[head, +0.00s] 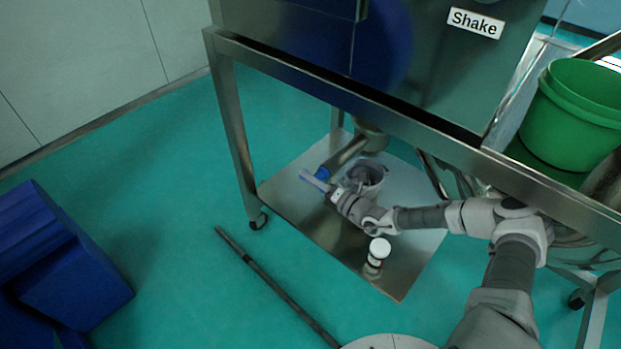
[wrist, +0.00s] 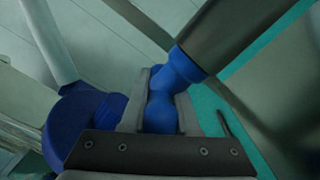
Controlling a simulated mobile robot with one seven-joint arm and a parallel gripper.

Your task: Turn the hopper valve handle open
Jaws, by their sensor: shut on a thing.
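The valve handle is a metal bar (head: 346,153) with a blue knobbed grip (head: 322,173), reaching down and left from the outlet under the steel hopper (head: 372,138). In the wrist view the blue grip (wrist: 161,112) sits between the two fingers, and the dark metal bar (wrist: 225,35) runs off to the upper right. My gripper (head: 316,181) is shut on the grip; its fingers also show in the wrist view (wrist: 165,95). The inside of the valve is hidden.
The steel frame (head: 300,75) spans above my arm, with a leg (head: 238,140) at left. A metal base plate (head: 290,205) lies below, with a white-capped container (head: 379,250) on it. A green bucket (head: 570,115) stands right. Blue bins (head: 75,265) and open floor lie left.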

